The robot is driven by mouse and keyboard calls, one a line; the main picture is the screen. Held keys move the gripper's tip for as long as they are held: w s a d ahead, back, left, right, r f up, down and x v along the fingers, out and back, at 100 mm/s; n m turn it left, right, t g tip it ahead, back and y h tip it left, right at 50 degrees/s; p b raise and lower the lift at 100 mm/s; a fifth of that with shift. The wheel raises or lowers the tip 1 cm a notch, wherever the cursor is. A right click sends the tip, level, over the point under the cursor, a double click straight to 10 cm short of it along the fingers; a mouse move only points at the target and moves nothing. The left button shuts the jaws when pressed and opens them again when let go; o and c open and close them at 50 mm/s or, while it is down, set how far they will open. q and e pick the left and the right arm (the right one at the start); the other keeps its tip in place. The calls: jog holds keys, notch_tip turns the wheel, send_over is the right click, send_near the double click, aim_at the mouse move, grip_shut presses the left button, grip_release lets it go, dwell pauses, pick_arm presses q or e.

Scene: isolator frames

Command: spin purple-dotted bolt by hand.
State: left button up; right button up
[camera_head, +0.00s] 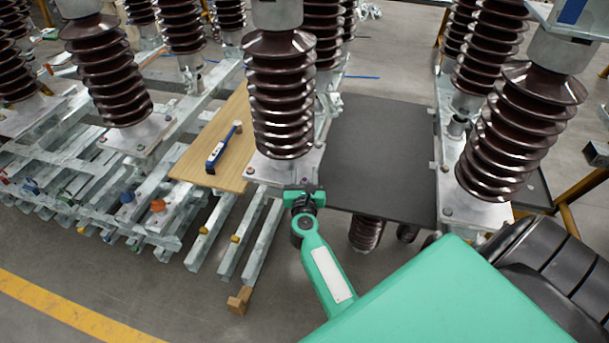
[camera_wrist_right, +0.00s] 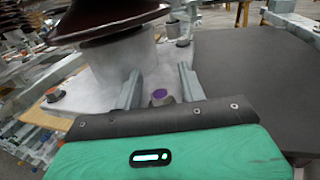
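The purple-dotted bolt (camera_wrist_right: 160,97) stands on the pale metal base plate (camera_wrist_right: 104,76) under a brown ribbed insulator (camera_wrist_right: 110,14). In the right wrist view my right gripper (camera_wrist_right: 158,82) is open, one finger on each side of the bolt with visible gaps. Its lower part is partly hidden by the gripper's dark edge. My left gripper is not in view.
A blue-and-white tool (camera_head: 222,148) lies on a wooden board (camera_head: 190,160) left of the plate. A dark flat panel (camera_head: 380,150) lies to its right. Another bolt (camera_wrist_right: 183,43) stands farther back on the plate. Several insulators and metal rails crowd the area.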

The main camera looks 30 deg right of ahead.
aim_at(304, 182)
jog(key=v, duration=0.7)
jog(key=shift+s+a+b, duration=0.15)
jog(key=shift+s+b, duration=0.05)
jog(key=shift+b, duration=0.2)
